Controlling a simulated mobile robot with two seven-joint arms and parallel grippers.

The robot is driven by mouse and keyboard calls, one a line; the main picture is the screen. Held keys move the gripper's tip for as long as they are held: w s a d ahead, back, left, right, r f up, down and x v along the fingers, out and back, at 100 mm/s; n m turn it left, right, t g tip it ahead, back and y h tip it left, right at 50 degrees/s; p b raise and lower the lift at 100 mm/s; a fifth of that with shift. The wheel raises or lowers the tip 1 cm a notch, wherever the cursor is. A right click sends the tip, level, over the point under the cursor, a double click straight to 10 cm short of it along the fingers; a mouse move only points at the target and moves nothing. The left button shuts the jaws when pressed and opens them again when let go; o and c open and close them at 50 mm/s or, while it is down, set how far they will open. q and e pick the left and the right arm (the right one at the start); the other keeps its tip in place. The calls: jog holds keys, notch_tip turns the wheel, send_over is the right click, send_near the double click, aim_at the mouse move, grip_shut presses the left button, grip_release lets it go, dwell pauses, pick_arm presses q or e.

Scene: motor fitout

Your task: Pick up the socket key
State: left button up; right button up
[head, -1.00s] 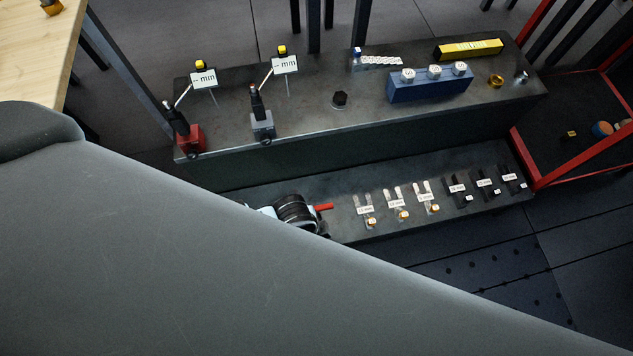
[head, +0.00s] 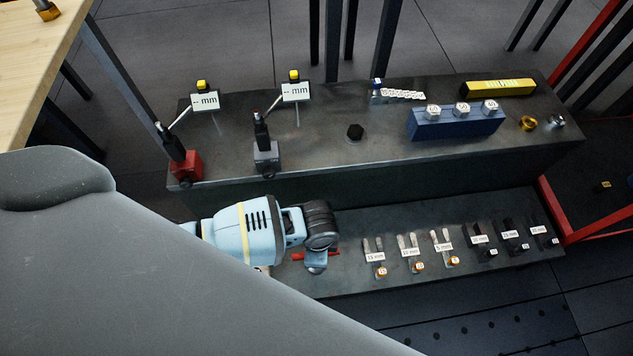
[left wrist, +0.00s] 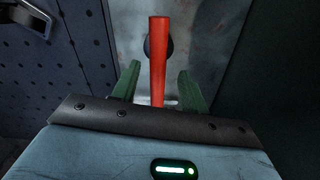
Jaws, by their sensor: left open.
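The socket key shows as a red bar (head: 299,257) on the low front shelf in the head view, partly hidden by my left gripper (head: 316,266). In the left wrist view the red bar of the socket key (left wrist: 158,62) runs upright in the picture between the two green fingers of my left gripper (left wrist: 157,85). A dark round part shows behind the bar. The fingers are open, one on each side of the bar, with visible gaps. I cannot tell how far the fingertips are above the shelf. My right gripper is not in view.
The low shelf (head: 350,285) also holds several labelled holders (head: 445,247) to the right. The higher bench (head: 320,150) behind carries two gauge stands (head: 265,155), a blue block (head: 455,124) and a yellow box (head: 498,88). A wooden table (head: 30,60) stands at upper left.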

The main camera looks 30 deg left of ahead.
pick_arm(q)
jog(key=f+b, duration=0.1)
jog(key=f, duration=0.1)
jog(key=f+b, duration=0.1)
jog(key=f, duration=0.1)
jog(key=shift+s+f+b, duration=0.2)
jog(key=shift+f+b, duration=0.15)
jog(key=shift+f, duration=0.25)
jog(key=shift+r, duration=0.1)
grip_shut()
